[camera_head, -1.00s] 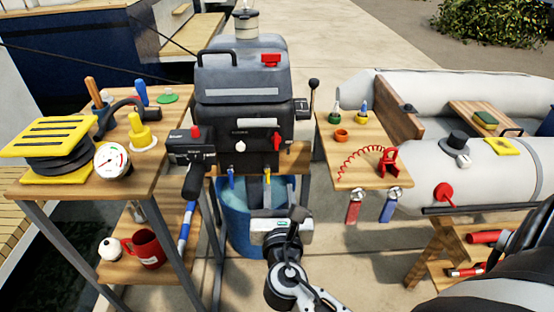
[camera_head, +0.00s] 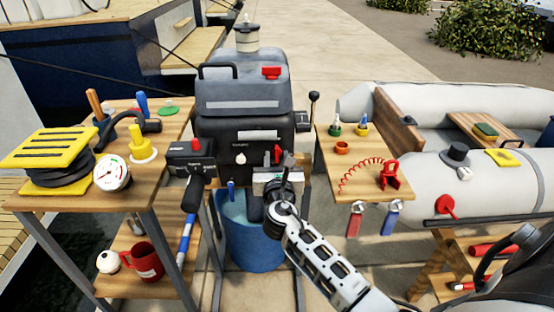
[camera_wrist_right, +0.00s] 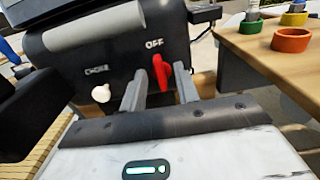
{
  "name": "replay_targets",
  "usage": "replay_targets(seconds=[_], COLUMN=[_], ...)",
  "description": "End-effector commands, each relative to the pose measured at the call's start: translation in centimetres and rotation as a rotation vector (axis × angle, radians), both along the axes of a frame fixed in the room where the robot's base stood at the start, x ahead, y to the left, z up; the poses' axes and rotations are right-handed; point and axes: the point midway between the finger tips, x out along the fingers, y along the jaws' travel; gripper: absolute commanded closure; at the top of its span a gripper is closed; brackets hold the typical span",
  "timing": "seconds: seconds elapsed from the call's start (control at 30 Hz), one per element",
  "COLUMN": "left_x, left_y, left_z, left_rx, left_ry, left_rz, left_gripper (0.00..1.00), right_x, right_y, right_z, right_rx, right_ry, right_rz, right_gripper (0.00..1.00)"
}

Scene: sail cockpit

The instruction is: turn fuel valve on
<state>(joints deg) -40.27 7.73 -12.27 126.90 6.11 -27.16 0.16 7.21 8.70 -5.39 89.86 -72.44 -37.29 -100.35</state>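The fuel valve is a small red lever (camera_head: 277,150) on the front of the dark outboard motor (camera_head: 225,135). In the right wrist view the red lever (camera_wrist_right: 160,72) stands upright just below the word OFF. My right gripper (camera_head: 277,164) is in front of the motor's lower right face and partly covers the lever in the head view. In the right wrist view its two fingers (camera_wrist_right: 159,78) are apart, one on each side of the lever; I cannot tell whether they touch it. My left gripper is not in view.
A white choke knob (camera_wrist_right: 100,93) sits left of the lever. A tiller handle (camera_head: 191,190) juts out at the motor's left. A wooden side table (camera_head: 335,165) with small cups stands close at right. A blue bucket (camera_head: 252,235) is below.

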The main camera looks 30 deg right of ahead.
Motion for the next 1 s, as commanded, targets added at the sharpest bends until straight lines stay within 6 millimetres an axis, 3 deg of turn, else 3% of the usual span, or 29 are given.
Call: replay_targets(seconds=[0.3, 0.43, 1.0], left_x=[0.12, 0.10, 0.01], left_y=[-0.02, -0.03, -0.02], left_z=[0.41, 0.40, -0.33], left_rx=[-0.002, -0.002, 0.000], left_ry=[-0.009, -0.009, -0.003], left_rz=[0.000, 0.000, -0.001], left_gripper=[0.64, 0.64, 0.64], right_x=[0.26, 0.24, 0.15], right_y=[-0.17, -0.16, -0.22], right_z=[0.04, 0.03, -0.14], right_rx=[0.001, 0.001, 0.103], right_ry=[-0.001, -0.001, -0.062], right_rz=[0.000, 0.000, 0.000], right_gripper=[0.69, 1.00, 1.00])
